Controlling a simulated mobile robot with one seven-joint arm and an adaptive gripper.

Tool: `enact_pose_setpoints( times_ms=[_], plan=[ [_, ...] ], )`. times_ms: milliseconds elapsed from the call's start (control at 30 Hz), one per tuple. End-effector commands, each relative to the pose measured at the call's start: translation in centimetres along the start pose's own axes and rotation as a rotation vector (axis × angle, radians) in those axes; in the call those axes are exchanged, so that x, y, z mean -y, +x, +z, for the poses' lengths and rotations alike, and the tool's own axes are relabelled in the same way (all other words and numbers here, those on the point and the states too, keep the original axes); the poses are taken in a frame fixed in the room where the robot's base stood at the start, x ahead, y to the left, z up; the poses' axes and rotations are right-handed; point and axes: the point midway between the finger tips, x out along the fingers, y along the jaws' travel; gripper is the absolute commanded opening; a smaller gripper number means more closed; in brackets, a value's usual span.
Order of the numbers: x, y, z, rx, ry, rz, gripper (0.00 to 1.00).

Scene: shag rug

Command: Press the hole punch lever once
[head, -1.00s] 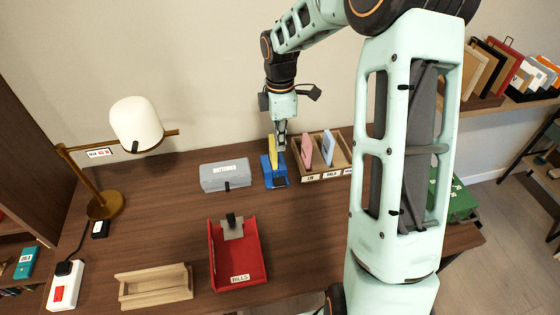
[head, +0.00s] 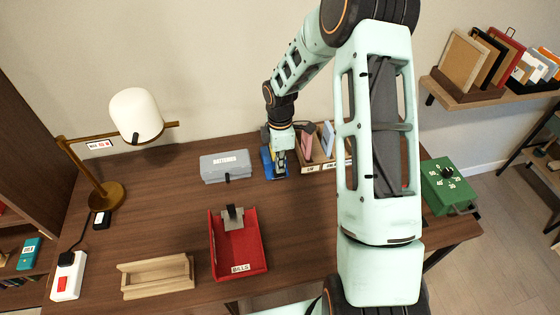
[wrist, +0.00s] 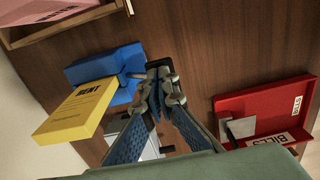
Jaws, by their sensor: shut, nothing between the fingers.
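The blue hole punch (head: 268,166) stands at the back of the desk, left of the wooden sorter. In the wrist view the blue punch (wrist: 108,62) has a yellow card marked RENT (wrist: 78,108) at it. A short grey rod shows at its right side. My gripper (head: 280,162) is shut and empty, pointing down over the punch. In the wrist view the closed fingertips (wrist: 160,66) are just right of the punch's blue body. I cannot tell whether they touch the lever, which is partly hidden by my gripper.
The wooden sorter (head: 312,168) with pink and blue cards stands close right of the punch. A grey BATTERIES box (head: 225,168) is at its left. A red BILLS tray (head: 250,270) is in front. A green dial box (head: 447,185) is far right. The middle desk is mostly clear.

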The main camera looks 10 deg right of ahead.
Motion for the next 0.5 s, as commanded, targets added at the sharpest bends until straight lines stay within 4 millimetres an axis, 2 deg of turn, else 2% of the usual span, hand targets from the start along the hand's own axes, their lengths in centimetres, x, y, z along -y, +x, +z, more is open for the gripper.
enact_pose_setpoints(
  times_ms=[500],
  plan=[
    [-0.04, 0.42, 0.02, 0.000, 0.001, 0.048, 0.00]
  ],
)
